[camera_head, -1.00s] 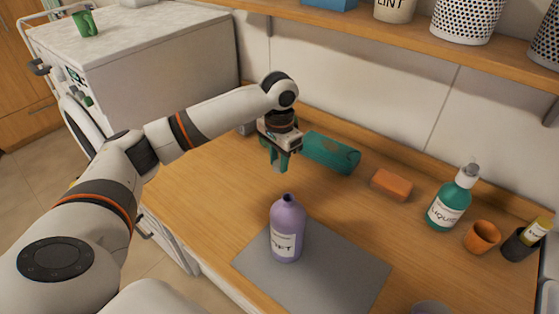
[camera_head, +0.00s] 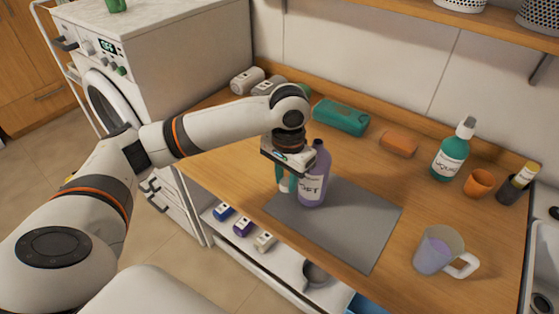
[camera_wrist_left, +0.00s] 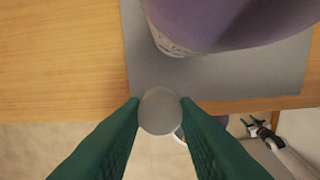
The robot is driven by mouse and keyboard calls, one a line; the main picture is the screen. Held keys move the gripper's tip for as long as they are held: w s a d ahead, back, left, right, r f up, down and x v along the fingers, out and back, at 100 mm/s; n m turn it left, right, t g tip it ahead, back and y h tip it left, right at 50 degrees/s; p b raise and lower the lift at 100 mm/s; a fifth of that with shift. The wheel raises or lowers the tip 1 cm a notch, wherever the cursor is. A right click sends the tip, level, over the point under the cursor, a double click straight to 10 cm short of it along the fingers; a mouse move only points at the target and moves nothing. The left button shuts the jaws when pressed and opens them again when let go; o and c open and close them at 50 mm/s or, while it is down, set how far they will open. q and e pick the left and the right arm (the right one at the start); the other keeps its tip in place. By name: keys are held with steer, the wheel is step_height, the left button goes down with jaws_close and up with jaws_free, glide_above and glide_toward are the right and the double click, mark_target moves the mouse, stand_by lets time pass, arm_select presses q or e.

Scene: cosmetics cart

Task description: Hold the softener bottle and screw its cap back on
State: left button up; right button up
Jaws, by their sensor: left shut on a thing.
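The purple softener bottle (camera_head: 319,168) stands upright on the grey mat (camera_head: 365,225), and its neck looks bare of a cap. My left gripper (camera_head: 287,186) is just left of the bottle, low beside its body and partly in front of it. In the left wrist view its green fingertips (camera_wrist_left: 160,112) are shut on a round grey cap (camera_wrist_left: 160,111). The bottle (camera_wrist_left: 235,18) shows there at the top, apart from the cap. My right gripper (camera_wrist_left: 262,130) shows small at the lower right of that view; its jaws are unclear.
A measuring jug (camera_head: 437,252) stands right of the mat. An open shelf (camera_head: 270,250) lies below the counter's front edge.

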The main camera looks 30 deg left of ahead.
arm_select(q)
steer(key=s+d+n, duration=0.1)
steer(key=s+d, duration=0.4)
steer(key=s, duration=0.3)
steer(key=shift+s+d+n, duration=0.3)
steer(key=shift+s+d, duration=0.1)
steer(key=shift+r, duration=0.1)
